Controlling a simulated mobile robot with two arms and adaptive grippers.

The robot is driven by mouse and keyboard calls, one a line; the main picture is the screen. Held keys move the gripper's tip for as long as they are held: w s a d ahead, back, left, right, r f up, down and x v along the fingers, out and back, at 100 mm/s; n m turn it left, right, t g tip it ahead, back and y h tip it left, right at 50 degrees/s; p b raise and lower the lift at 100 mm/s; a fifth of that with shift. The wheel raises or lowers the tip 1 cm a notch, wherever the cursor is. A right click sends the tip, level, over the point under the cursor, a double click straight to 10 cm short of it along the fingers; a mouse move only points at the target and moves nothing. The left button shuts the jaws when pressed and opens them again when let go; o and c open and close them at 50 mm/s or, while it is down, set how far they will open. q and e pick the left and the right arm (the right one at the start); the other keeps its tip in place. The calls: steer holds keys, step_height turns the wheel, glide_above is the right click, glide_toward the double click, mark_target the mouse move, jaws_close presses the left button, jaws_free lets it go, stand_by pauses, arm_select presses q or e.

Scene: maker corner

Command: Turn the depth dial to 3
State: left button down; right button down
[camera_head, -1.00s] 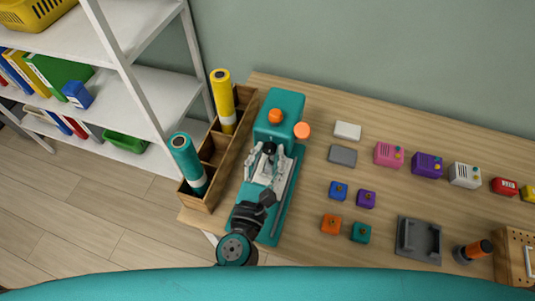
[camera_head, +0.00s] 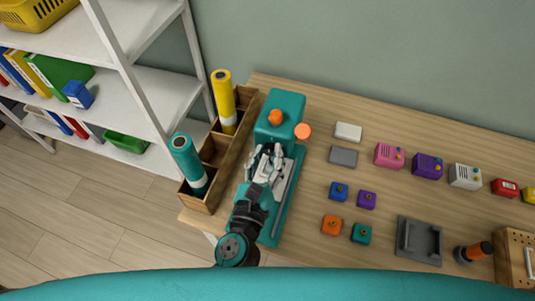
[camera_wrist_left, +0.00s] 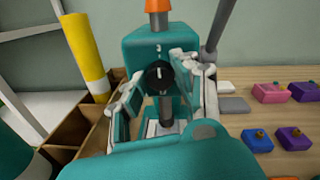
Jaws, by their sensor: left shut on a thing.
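The teal machine (camera_head: 284,103) stands on the workbench with an orange knob on top. In the left wrist view its black depth dial (camera_wrist_left: 158,77) faces me, with a white mark pointing roughly up toward a white "3" printed above it. My left gripper (camera_head: 266,158) is at the machine's front and covers the dial in the head view. In the left wrist view the gripper's fingers (camera_wrist_left: 157,83) lie on both sides of the dial, shut on it. My right gripper is not in view.
A wooden rack (camera_head: 214,148) with yellow and teal rolls stands close left of the machine. Small coloured boxes, a grey tray (camera_head: 405,238) and an orange-topped tool (camera_head: 474,251) are on the bench to the right. A white shelf (camera_head: 160,108) stands at far left.

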arm_select(q)
steer(key=shift+f, duration=0.15)
steer(key=c, duration=1)
jaws_free()
steer(key=v, duration=1.2)
